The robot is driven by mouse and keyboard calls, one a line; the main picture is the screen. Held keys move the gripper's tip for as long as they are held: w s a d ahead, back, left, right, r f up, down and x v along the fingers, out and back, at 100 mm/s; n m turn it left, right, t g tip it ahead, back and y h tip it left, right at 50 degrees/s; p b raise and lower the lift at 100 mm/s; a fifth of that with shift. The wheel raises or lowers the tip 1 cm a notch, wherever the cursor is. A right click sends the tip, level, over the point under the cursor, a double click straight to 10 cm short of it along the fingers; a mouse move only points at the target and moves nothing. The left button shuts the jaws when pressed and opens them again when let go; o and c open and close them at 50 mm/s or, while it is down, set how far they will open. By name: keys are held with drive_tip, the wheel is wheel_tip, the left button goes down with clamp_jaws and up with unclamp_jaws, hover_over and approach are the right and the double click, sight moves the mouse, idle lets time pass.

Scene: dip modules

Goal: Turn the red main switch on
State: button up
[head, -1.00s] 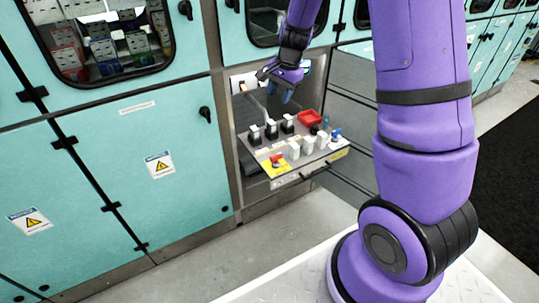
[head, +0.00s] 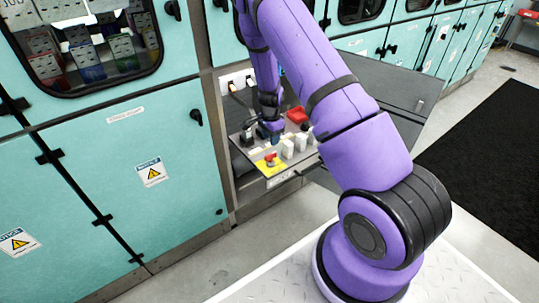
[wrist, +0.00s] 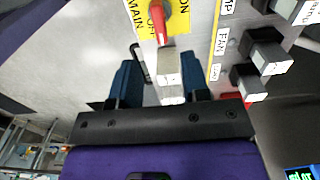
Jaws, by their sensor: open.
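The red main switch (head: 270,158) sits on a yellow plate at the near left corner of the grey panel (head: 255,168). In the wrist view the red handle (wrist: 158,22) shows at the top, beside the "OFF" print, with "ON" to its right. My gripper (head: 268,138) points down over the panel, just behind the switch in the head view. In the wrist view its blue fingers (wrist: 166,65) are apart, with the switch beyond the tips. White blocks (wrist: 168,65) show between the fingers; whether they touch is unclear.
White modules (head: 287,147) stand right of the switch. Black modules (head: 247,135) and a red block (head: 297,114) stand behind, partly hidden by my arm. Teal cabinets (head: 110,180) flank the panel on the left, and an open grey door (head: 390,90) on the right.

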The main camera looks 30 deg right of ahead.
sight(271, 154)
wheel_tip(271, 154, down, 9)
drive_tip(key=shift+f, duration=0.15)
idle(0.4)
clamp_jaws()
